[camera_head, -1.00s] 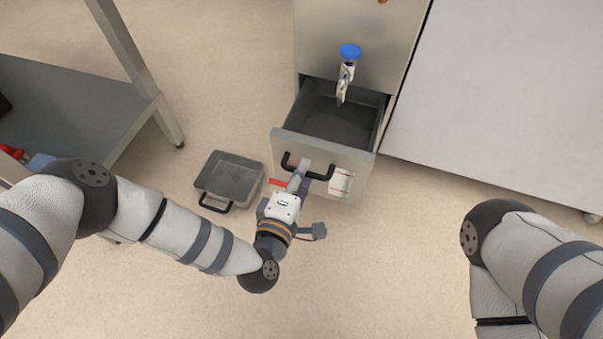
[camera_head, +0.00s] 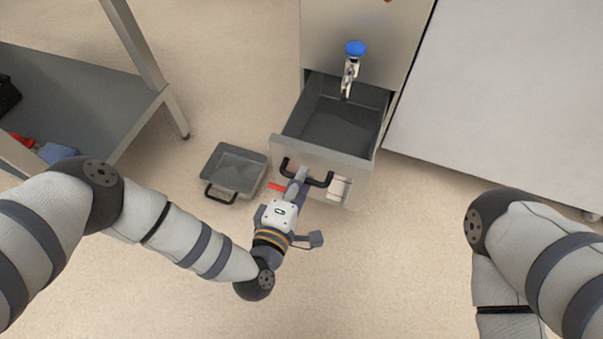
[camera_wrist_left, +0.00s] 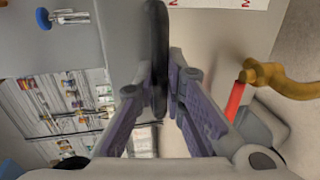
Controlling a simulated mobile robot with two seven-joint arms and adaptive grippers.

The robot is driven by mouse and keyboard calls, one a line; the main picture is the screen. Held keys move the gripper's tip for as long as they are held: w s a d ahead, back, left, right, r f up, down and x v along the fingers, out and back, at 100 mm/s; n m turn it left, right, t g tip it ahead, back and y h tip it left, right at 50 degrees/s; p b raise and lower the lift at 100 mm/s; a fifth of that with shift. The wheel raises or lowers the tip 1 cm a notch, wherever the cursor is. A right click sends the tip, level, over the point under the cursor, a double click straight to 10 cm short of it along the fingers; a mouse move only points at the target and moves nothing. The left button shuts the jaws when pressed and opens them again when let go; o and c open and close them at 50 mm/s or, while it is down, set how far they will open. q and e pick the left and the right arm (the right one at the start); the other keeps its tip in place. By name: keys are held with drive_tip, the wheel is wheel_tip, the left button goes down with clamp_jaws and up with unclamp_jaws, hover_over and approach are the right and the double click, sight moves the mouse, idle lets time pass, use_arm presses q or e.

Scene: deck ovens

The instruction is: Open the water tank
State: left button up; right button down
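The water tank (camera_head: 276,149) is a metal drawer with a dark grey inside, pulled well out of the steel cabinet. Its black bar handle (camera_head: 325,181) is on the front panel, beside a white label with red marks (camera_head: 338,188). The handle runs between the fingers in the left wrist view (camera_wrist_left: 157,30). My left gripper (camera_head: 301,175) is closed around the handle near its middle; the fingers lie on both sides of it. My right arm is at the right of the head view, but its gripper is out of frame.
A tap with a blue knob (camera_head: 356,48) overhangs the open tank. A small grey tray with a black handle (camera_head: 236,172) lies on the floor left of the drawer. A metal shelf table (camera_head: 80,95) stands at left, a large pale surface (camera_head: 510,110) at right. Floor in front is clear.

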use_arm(q)
drive_tip(key=shift+o, duration=0.7)
drive_tip(key=shift+f, duration=0.1)
drive_tip(key=shift+s, duration=0.15)
drive_tip(key=v, duration=0.7)
drive_tip(key=shift+s+a, duration=0.1)
drive_tip(key=shift+s, duration=0.05)
